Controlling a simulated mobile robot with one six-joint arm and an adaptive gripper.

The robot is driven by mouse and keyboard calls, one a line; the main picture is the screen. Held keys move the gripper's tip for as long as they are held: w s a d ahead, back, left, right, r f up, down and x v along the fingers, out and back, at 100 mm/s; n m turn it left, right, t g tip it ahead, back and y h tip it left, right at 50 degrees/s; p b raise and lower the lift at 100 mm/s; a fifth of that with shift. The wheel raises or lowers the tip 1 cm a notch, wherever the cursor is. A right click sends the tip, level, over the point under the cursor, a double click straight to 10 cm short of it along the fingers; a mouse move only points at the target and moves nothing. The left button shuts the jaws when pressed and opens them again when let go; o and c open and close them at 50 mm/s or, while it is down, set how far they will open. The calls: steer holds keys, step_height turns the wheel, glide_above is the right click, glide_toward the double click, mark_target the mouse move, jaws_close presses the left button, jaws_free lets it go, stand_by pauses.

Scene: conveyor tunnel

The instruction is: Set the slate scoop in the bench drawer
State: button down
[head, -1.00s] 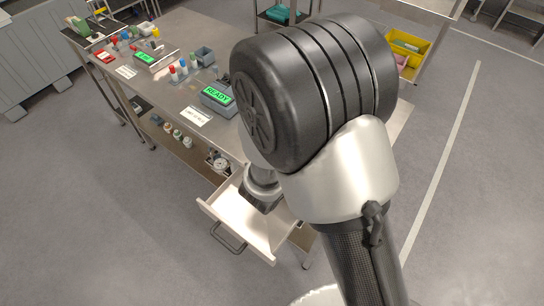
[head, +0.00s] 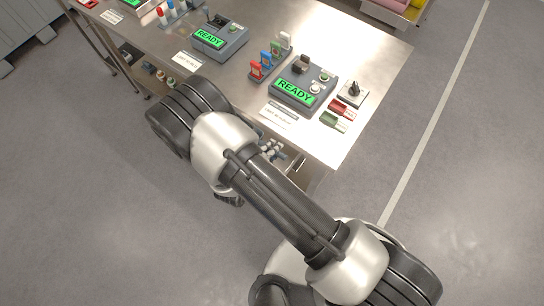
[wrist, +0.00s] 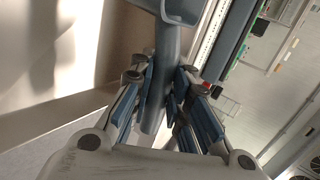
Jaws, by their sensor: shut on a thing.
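In the wrist view my gripper (wrist: 160,100) is shut on the handle of the slate scoop (wrist: 164,55). The scoop points away from the fingers, and its hollow end (wrist: 182,10) is cut off by the top edge. In the head view my arm crosses the middle, and the grey fingers of my gripper (head: 271,149) show only partly beside the bench front. The bench drawer is mostly hidden behind my arm there, so I cannot tell how far it stands open. A pale surface fills the left of the wrist view; I cannot tell whether it is the drawer.
The steel bench (head: 355,55) carries a front device with a green READY screen (head: 295,92) and another READY device (head: 219,40) behind. Red, blue and green clips (head: 265,62), a red block (head: 341,107) and a green block (head: 333,121) lie near. Floor to the right is clear.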

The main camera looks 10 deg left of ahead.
steer(key=shift+f+b, duration=0.45)
steer(key=shift+f, duration=2.5)
steer(key=c, duration=2)
jaws_free()
steer(key=shift+f, duration=0.2)
steer(key=o, duration=0.5)
steer(key=shift+r, duration=0.1)
steer(key=shift+s+a+r, duration=0.15)
steer(key=shift+s+r, duration=0.1)
steer(key=shift+r, duration=0.1)
steer(key=p+v, duration=0.1)
steer(key=v, duration=1)
steer(key=shift+s+r, duration=0.1)
steer(key=shift+s, duration=0.05)
